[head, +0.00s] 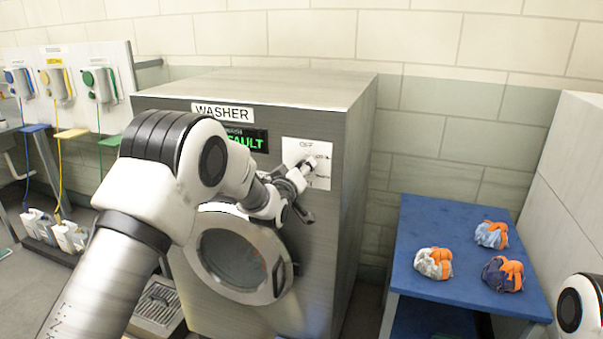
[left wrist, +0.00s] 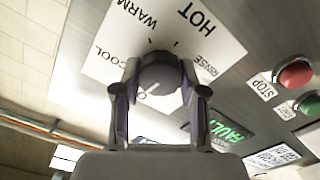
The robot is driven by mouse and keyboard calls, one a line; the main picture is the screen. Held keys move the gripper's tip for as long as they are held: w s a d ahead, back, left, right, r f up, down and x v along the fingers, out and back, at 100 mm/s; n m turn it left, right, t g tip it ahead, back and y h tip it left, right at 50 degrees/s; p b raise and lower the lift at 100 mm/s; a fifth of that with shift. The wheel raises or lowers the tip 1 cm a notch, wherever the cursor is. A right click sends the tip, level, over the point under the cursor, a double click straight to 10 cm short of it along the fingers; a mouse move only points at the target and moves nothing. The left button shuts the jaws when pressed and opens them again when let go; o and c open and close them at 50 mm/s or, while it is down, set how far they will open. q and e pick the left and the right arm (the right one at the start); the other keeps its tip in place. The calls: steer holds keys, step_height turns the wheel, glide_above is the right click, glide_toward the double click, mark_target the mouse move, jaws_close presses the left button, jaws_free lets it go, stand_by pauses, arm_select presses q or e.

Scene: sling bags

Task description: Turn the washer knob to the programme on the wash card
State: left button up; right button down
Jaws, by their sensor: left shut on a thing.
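The washer (head: 300,94) is a grey steel cabinet with a round door. A white dial plate (head: 319,150) is on its front at upper right. In the left wrist view the plate (left wrist: 105,62) reads COOL, WARM, HOT and RINSE around a round grey knob (left wrist: 160,73). My left gripper (left wrist: 158,84) is shut on the knob, with one finger on each side. A pale line shows on the knob's face, but I cannot tell which word it points to. In the head view my left gripper (head: 305,172) hides most of the knob. I cannot make out a wash card.
A display (head: 247,139) shows green letters ending in FAULT. A red STOP button (left wrist: 293,74) and a green button (left wrist: 309,103) are beside the plate. A blue table (head: 420,287) with three cloth bundles stands at right. Dispensers hang on the left wall.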

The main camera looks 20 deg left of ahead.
arm_select(q)
steer(key=m+b, duration=0.4)
steer(key=m, duration=0.1)
steer(key=m+b, duration=0.3)
steer(key=m, duration=0.2)
steer(key=shift+d+m, duration=0.15)
steer(key=shift+m, duration=0.25)
steer(key=m+b, duration=0.2)
steer(key=m, duration=0.3)
steer(key=shift+b, duration=0.35)
steer(key=m+b, duration=0.2)
steer(key=m, duration=0.4)
steer(key=shift+d+r, duration=0.1)
steer(key=o, duration=1.1)
steer(key=shift+o, duration=0.2)
steer(key=shift+w, duration=0.1)
